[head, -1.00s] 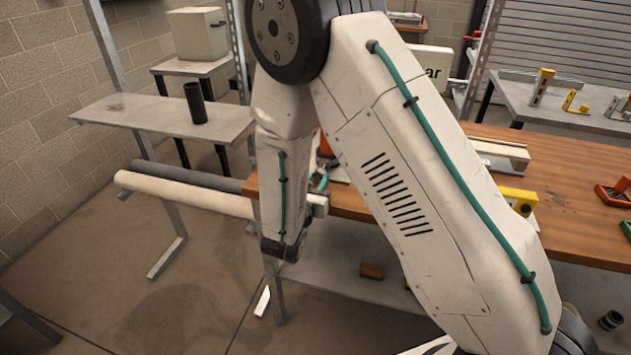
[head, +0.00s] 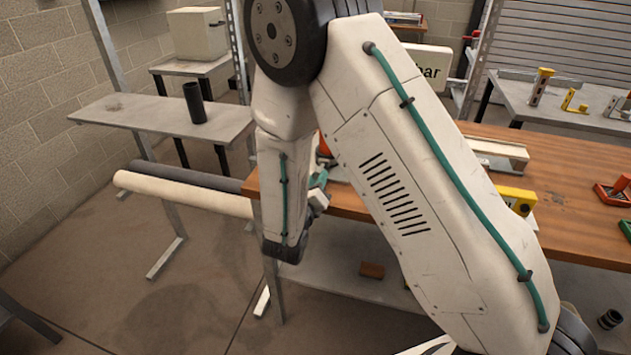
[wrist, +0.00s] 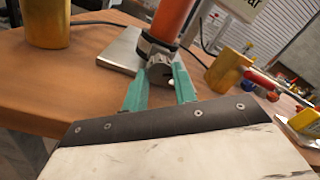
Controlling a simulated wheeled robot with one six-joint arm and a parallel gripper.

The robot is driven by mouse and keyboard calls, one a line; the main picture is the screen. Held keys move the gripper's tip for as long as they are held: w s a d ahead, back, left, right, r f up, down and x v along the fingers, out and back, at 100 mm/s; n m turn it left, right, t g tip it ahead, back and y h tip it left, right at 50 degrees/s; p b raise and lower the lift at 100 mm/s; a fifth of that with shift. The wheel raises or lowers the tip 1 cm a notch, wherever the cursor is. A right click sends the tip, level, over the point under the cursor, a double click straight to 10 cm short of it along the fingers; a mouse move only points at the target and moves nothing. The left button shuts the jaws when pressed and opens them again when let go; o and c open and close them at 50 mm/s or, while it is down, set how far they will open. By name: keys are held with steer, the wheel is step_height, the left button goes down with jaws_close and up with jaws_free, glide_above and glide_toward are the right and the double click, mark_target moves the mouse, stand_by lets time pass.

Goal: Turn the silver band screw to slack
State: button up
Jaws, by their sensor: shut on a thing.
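An orange hose or cylinder (wrist: 174,18) rises at a tilt from a grey plate in the wrist view. The silver band screw (wrist: 158,69), with a round grey head, sticks out toward me below the band. My gripper (wrist: 161,78) has its two green fingers on either side of the screw head, shut on it. In the head view my gripper (head: 319,180) is at the bench's left end, beside the orange part (head: 324,147). My arm hides much of the hose there.
The grey plate (wrist: 117,52) lies on the wooden bench (head: 570,170). A yellow cylinder (wrist: 47,22) stands at left in the wrist view, and a yellow part with a red handle (wrist: 228,70) at right. Two long rolls (head: 180,192) stick out left of the bench.

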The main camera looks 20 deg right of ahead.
steer(key=shift+a, duration=0.1)
stand_by(0.3)
steer(key=o, duration=0.9)
steer(key=shift+o, duration=0.3)
